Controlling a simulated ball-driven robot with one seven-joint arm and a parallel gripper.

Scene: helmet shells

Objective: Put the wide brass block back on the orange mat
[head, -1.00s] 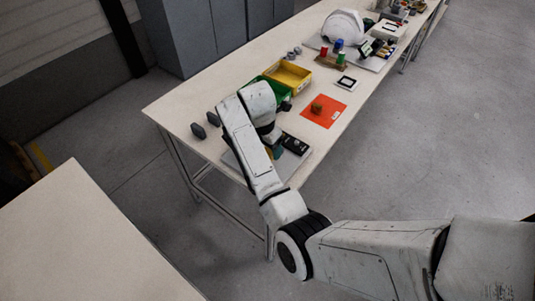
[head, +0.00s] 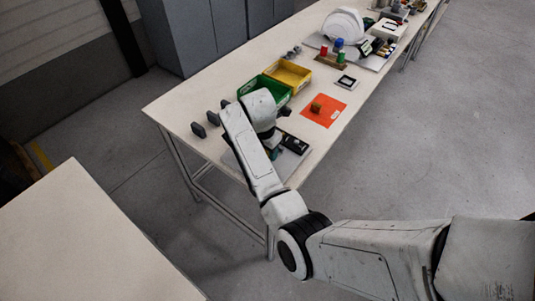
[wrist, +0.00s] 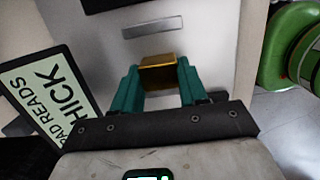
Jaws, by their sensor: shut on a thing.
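In the wrist view my gripper (wrist: 158,82) has its two teal fingers shut on a gold-coloured brass block (wrist: 158,62). The block sits between the fingertips over a pale grey plate. In the head view the gripper (head: 272,154) is mostly hidden by my arm, low over the grey plate (head: 293,160) at the near end of the bench. I cannot tell whether the block touches the plate. The orange mat (head: 312,118) lies beyond and to the right of the gripper, with a small brownish block on it (head: 316,107).
A black unit (head: 295,143) is on the grey plate. A sign with large letters (wrist: 45,95) and a round green thing (wrist: 285,45) flank the gripper. Green (head: 271,87) and yellow (head: 292,72) bins stand behind; dark pieces (head: 199,130) stand left.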

